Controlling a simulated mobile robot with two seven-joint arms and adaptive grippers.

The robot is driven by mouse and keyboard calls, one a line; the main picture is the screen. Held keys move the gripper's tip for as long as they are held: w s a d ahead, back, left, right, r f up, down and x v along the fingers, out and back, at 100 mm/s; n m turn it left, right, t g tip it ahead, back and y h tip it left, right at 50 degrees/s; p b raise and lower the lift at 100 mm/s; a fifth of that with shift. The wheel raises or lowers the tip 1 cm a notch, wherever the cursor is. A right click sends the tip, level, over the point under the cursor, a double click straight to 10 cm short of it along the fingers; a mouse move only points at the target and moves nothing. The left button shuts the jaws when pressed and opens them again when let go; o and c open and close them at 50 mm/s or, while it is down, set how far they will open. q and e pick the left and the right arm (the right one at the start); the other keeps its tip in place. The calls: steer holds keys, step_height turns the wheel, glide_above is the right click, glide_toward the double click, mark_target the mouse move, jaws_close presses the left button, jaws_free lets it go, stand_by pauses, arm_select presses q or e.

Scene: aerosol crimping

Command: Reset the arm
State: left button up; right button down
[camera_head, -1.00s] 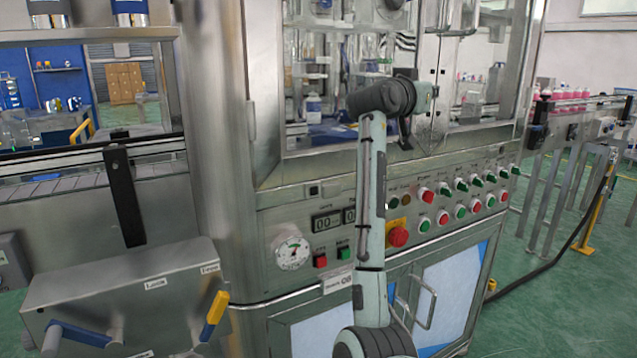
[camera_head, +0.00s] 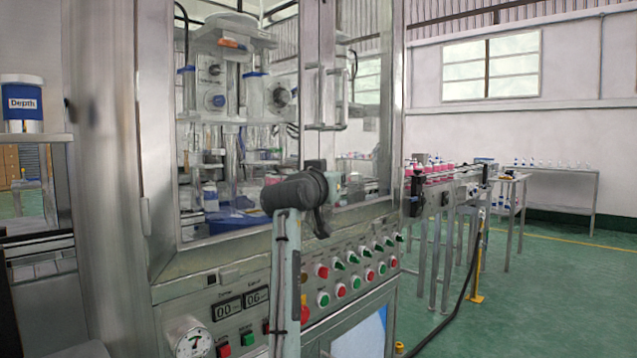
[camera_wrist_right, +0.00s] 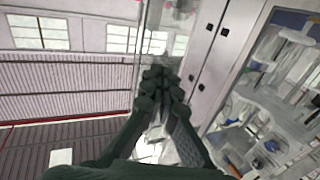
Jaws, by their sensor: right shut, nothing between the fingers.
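My right arm (camera_head: 287,270) rises in the head view in front of the machine's control panel, bent at a dark joint near the cabinet window. Its gripper cannot be made out in the head view. In the right wrist view, my right gripper (camera_wrist_right: 162,88) has its dark fingers together with nothing between them. It points toward the upper wall and windows, with the metal cabinet frame to its right. My left gripper is not in view.
The machine's panel (camera_head: 341,270) carries red and green buttons and digital displays. Above it is a windowed cabinet (camera_head: 152,160). A conveyor with pink bottles (camera_head: 440,169) stands to the right. Open green floor (camera_head: 540,285) lies at the right.

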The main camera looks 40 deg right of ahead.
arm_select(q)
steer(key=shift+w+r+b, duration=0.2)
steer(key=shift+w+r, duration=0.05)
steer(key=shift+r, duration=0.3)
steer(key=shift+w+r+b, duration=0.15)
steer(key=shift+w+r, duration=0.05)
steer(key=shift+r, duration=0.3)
arm_select(e)
steer(key=s+d, duration=0.1)
steer(key=s, duration=0.5)
steer(key=shift+d+f, duration=0.35)
steer(key=shift+f, duration=0.05)
